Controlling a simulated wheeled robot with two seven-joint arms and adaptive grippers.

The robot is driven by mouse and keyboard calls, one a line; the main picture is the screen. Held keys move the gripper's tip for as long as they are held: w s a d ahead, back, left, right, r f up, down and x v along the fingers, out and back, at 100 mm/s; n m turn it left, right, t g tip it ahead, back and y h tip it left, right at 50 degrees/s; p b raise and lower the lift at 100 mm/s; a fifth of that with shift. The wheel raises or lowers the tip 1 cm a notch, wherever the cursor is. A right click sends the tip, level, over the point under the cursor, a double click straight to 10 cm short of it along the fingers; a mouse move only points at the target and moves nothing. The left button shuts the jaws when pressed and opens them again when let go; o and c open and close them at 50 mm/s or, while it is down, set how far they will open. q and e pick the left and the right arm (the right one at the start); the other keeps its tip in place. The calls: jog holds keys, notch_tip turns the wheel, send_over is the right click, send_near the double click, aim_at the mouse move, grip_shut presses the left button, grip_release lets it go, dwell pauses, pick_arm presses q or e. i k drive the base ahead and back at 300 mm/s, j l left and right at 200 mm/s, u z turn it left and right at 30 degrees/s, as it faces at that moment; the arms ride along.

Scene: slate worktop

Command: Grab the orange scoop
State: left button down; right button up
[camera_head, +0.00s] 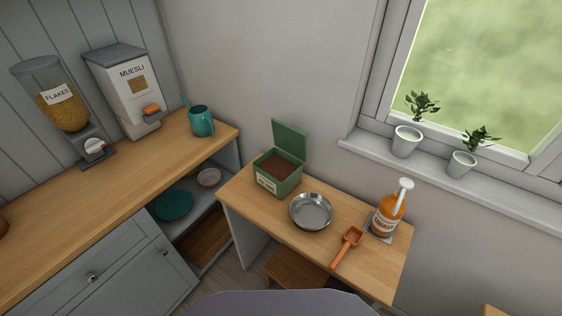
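The orange scoop (347,246) lies on the small wooden table (244,199), near its front edge. Its bowl end points to the back right, toward the orange pump bottle, and its handle points to the front left. A metal bowl (311,212) sits to its left, a little apart. Nothing covers the scoop. Neither of my grippers shows in the head view.
An orange pump bottle (387,215) stands right of the scoop on a grey mat. An open green box (279,174) with brown contents stands at the back left of the table. A wooden counter (110,188) with dispensers runs along the left. A stool (293,269) is below.

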aim_at(354, 235)
jog(key=z, duration=0.9)
jog(key=k+j+z, duration=0.15)
jog(key=k+z, duration=0.6)
jog(key=z, duration=0.15)
jog(key=k+z, duration=0.45)
jog(key=i+l, duration=0.05)
